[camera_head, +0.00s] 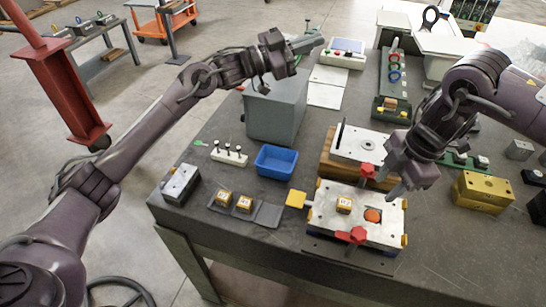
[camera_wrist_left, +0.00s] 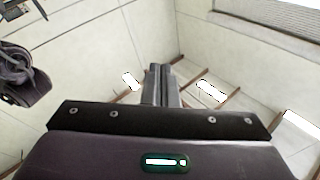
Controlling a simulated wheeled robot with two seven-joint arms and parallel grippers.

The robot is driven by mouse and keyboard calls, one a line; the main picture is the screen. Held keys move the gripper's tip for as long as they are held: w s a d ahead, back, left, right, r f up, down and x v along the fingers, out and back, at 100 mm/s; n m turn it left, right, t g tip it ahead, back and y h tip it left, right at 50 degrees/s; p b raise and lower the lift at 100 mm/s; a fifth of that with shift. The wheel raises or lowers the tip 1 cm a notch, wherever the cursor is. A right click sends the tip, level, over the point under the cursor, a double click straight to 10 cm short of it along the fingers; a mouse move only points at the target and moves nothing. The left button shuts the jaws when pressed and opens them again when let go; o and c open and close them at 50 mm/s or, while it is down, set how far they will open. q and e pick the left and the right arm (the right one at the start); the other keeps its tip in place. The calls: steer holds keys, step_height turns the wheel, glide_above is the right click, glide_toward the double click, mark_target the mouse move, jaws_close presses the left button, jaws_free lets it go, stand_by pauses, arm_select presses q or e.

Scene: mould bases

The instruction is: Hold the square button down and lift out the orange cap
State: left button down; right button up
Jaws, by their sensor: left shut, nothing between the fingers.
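The mould base (camera_head: 325,222) lies on the dark table, with a pale metal top plate. The round orange cap (camera_head: 372,215) sits in this plate, right of a small yellow block (camera_head: 344,205). A yellow square piece (camera_head: 295,199), which looks like the square button, sticks out from its left side. My left gripper (camera_head: 312,43) is shut and empty, raised high and far from the mould base. The left wrist view shows its closed fingers (camera_wrist_left: 161,85) against walls and ceiling. My right gripper (camera_head: 398,190) hangs above the right rear of the plate, near the cap; its finger gap is unclear.
Red clamp handles (camera_head: 356,236) stand up at the plate's front and behind it (camera_head: 367,171). A second wooden-sided base (camera_head: 327,158) lies behind. A blue bin (camera_head: 276,161), a grey box (camera_head: 274,112) and a yellow block (camera_head: 483,190) stand around.

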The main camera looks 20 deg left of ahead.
arm_select(q)
steer(key=s+d+f+m+g+y, duration=0.4)
steer(key=s+d+f+g, duration=0.4)
steer(key=d, duration=0.2)
steer(key=s+a+f+g+y, duration=0.4)
steer(key=s+a+f+y, duration=0.45)
steer(key=a+f, duration=0.35)
steer(key=x, duration=0.6)
steer(key=shift+s+a+f+h, duration=0.2)
steer(key=shift+s+f+h, duration=0.1)
steer(key=shift+f+h, duration=0.1)
